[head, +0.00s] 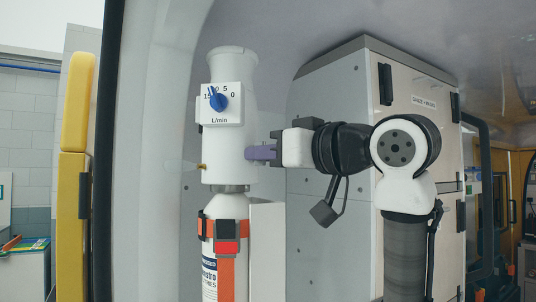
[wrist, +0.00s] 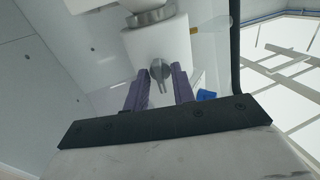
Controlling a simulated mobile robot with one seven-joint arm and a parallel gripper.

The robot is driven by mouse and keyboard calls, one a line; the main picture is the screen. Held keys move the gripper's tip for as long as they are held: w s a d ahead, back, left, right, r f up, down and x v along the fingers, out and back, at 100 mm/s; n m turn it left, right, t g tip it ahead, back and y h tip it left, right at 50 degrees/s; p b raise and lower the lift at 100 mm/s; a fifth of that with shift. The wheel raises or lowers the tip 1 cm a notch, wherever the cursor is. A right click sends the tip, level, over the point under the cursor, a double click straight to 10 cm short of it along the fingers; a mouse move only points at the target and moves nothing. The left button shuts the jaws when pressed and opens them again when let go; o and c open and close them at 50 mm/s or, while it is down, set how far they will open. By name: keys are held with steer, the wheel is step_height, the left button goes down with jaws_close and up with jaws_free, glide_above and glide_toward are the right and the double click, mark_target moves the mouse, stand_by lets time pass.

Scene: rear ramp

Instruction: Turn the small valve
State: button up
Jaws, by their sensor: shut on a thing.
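The small valve (wrist: 161,70) is a grey knob with a narrow lever on the side of a white regulator body (wrist: 158,44). In the head view, the regulator (head: 229,150) stands upright on a cylinder, and the small valve is hidden on its right side. My gripper (head: 250,152) reaches it from the right with purple fingers. In the wrist view, the fingers of my gripper (wrist: 161,72) lie on both sides of the knob, shut on it.
A blue flow dial (head: 218,101) marked L/min faces front on the regulator. A brass fitting (head: 201,167) sticks out on its left. An orange strap (head: 226,237) holds the cylinder (head: 227,207). A grey cabinet (head: 330,220) stands behind my arm. A yellow padded post (head: 75,140) stands left.

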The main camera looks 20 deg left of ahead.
steer(key=o, duration=0.6)
steer(key=shift+d, duration=0.1)
steer(key=b+v, duration=0.4)
steer(key=v, duration=0.9)
steer(key=shift+s+d, duration=0.15)
steer(key=shift+d, duration=0.15)
